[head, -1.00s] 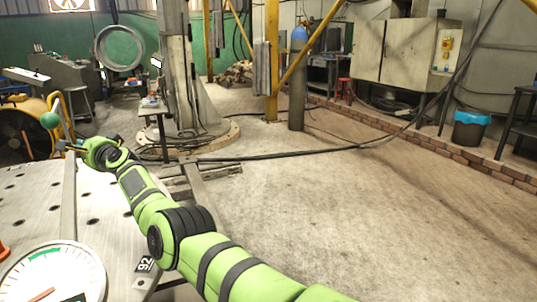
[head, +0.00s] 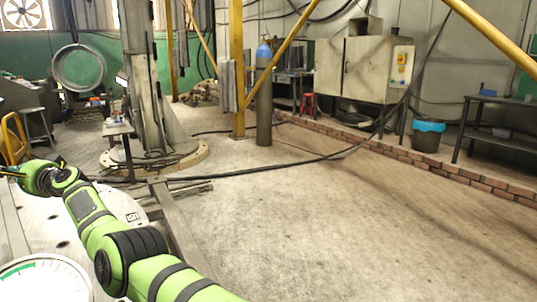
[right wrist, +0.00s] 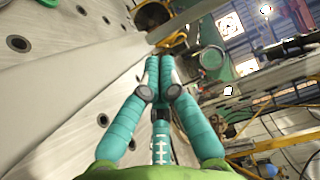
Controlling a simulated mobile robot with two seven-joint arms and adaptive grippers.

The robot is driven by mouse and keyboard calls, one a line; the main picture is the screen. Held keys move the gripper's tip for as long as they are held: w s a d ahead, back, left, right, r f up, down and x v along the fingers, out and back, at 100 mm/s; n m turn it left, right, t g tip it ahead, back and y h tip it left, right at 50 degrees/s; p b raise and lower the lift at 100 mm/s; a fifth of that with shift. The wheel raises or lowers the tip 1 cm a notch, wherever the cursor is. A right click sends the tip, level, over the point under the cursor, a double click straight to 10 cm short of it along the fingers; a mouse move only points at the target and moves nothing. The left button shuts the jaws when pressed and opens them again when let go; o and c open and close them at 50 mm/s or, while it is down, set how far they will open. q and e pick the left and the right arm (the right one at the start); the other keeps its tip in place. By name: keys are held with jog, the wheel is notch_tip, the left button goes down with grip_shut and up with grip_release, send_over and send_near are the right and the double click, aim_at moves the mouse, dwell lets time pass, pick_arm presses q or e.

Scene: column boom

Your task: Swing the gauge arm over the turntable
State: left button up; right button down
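A grey bar (head: 10,222), which looks like the gauge arm, runs up the left edge of the head view. A white dial (head: 45,282) with a green arc lies at its near end, cut off by the frame. A pale round-edged plate (head: 122,203) with a number label, possibly the turntable, is partly hidden behind my right arm. My right gripper (head: 10,172) is at the left edge of the head view. In the right wrist view its teal fingers (right wrist: 160,62) are together, with nothing visible between them. A pale beam (right wrist: 70,85) lies left of them. My left gripper is not in view.
A holed metal surface (head: 45,215) lies under my right arm. A grey rail (head: 175,225) extends beyond it. A black cable (head: 250,165) crosses the floor. A grey column (head: 140,70) stands behind. The concrete floor at centre and right is open.

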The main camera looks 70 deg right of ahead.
jog(key=shift+d, duration=0.1)
dwell(0.3)
jog(key=s, duration=1.2)
dwell(0.3)
jog(key=shift+r, duration=0.1)
dwell(0.4)
